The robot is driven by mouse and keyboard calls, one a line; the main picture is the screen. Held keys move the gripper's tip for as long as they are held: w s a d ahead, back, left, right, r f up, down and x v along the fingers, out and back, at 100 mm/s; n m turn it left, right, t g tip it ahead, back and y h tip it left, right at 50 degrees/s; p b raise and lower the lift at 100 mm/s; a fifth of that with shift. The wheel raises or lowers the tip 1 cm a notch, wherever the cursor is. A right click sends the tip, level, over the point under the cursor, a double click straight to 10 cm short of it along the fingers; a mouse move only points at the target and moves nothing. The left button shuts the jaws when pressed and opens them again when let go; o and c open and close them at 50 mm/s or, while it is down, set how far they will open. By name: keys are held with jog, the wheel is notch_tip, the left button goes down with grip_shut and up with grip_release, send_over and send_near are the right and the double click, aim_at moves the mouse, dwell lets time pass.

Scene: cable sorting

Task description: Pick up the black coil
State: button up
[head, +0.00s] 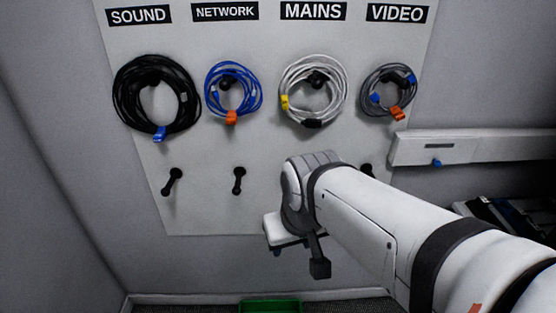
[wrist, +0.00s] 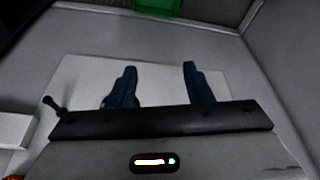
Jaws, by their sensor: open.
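The black coil (head: 157,97) hangs on a peg under the SOUND label (head: 139,15) at the left of the white board (head: 205,215). A blue tag shows at its bottom. My gripper (wrist: 160,76) is open, with its two dark fingers apart and nothing between them in the wrist view. In the head view my gripper (head: 319,267) is below and to the right of the black coil, well apart from it, and partly hidden by my arm. The black coil does not show in the wrist view.
A blue coil (head: 233,93), a white coil (head: 313,91) and a grey coil (head: 388,91) hang to the right. Empty pegs (head: 172,181) (head: 239,180) stick out below. A green container (head: 270,306) is on the floor. A white ledge (head: 465,147) is at right.

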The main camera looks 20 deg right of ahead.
jog(key=shift+o, duration=0.5)
jog(key=w+d+f+m+t+b, duration=0.1)
jog(key=w+d+f+t+b, duration=0.1)
jog(key=w+f+b, duration=0.4)
jog(key=w+d+f+t+h+b, duration=0.1)
jog(key=w+d+f+t+b, duration=0.1)
jog(key=w+d+f+b, duration=0.2)
jog(key=w+f+b, duration=0.3)
jog(key=w+f, duration=0.1)
jog(key=w, duration=0.3)
jog(key=shift+d+f+m+t, duration=0.15)
jog(key=shift+d+m+t, duration=0.25)
jog(key=shift+w+d+f+m+t+h+b, duration=0.2)
jog(key=shift+w+d+f+t+h+b, duration=0.45)
jog(key=shift+w+d+f+b, duration=1.7)
jog(key=shift+w+d+f+m+t+h+b, duration=0.35)
jog(key=shift+w+d+f+t, duration=0.95)
jog(key=shift+w, duration=2.2)
jog(key=shift+w+d+f+m+t+h+b, duration=0.1)
jog(key=shift+w+d+f+t+h+b, duration=0.35)
jog(key=shift+w+d+f+b, duration=1.65)
jog(key=shift+w+a+f+p, duration=0.1)
jog(key=shift+w+f+p, duration=0.15)
jog(key=shift+w+p, duration=0.45)
jog(key=shift+w, duration=0.15)
jog(key=shift+c, duration=0.2)
grip_shut()
jog(key=shift+r, duration=0.1)
